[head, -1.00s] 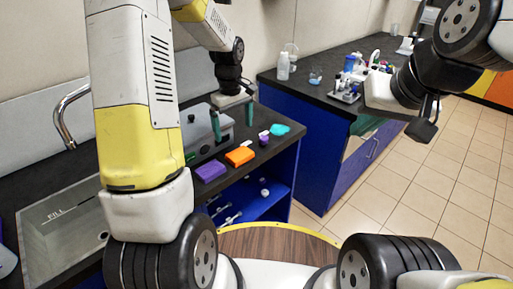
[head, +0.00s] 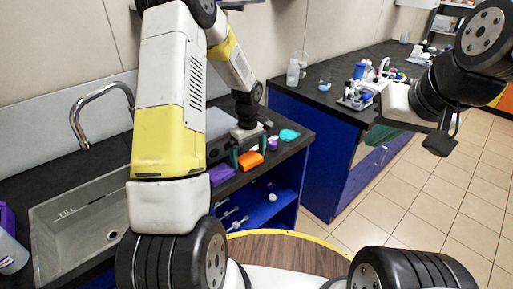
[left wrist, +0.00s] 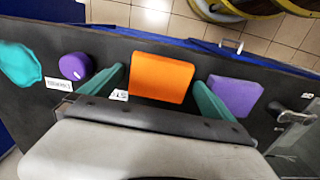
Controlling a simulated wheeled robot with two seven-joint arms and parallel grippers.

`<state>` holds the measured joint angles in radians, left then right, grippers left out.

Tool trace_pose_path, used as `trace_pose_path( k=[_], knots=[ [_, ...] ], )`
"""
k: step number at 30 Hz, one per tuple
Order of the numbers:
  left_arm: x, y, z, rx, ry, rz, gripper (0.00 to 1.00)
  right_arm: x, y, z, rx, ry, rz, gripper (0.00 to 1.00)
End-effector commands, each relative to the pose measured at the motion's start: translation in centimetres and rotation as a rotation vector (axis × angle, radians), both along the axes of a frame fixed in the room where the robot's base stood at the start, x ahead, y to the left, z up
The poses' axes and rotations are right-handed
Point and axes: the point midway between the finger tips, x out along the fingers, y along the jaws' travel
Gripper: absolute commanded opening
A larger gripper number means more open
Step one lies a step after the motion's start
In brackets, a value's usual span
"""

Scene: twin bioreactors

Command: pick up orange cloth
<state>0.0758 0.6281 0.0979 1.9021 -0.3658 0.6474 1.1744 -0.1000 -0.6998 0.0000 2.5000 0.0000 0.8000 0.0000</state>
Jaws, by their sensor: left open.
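The orange cloth (head: 252,159) lies folded on the dark counter near its front edge. In the left wrist view the orange cloth (left wrist: 162,76) sits between the two teal fingers, with a gap to each. My left gripper (head: 250,154) is open, pointing down over the cloth; its fingers also show in the left wrist view (left wrist: 160,80). My right gripper (head: 438,142) is raised at the right, away from the cloth; its jaw state is unclear.
A purple block (head: 222,175) lies beside the cloth, and a teal cloth (head: 289,135) and small purple-capped item (left wrist: 75,66) lie on the other side. A grey box (head: 217,125) stands behind. A sink (head: 85,222) is at the left.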

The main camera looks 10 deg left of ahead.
Motion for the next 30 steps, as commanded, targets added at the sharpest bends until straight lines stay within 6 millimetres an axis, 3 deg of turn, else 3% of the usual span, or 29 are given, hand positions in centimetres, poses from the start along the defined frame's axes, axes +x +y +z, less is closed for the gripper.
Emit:
trace_pose_path(
  k=[2,11,22,30],
  knots=[
    [0.0,0.0,0.0,0.0,0.0,0.0,1.0,0.0,0.0,0.0,0.0,0.0,0.0,0.0],
    [0.0,0.0,0.1,-0.001,-0.001,0.0,0.43,0.0,0.0,0.0,0.0,0.0,0.0,0.0],
    [0.1,0.0,0.7,0.0,-0.003,0.0,0.43,0.0,0.0,0.0,0.0,0.0,0.0,0.0],
    [0.1,0.0,3.9,0.001,-0.006,-0.001,0.43,0.0,0.0,0.0,0.0,0.0,0.0,0.0]
  ],
)
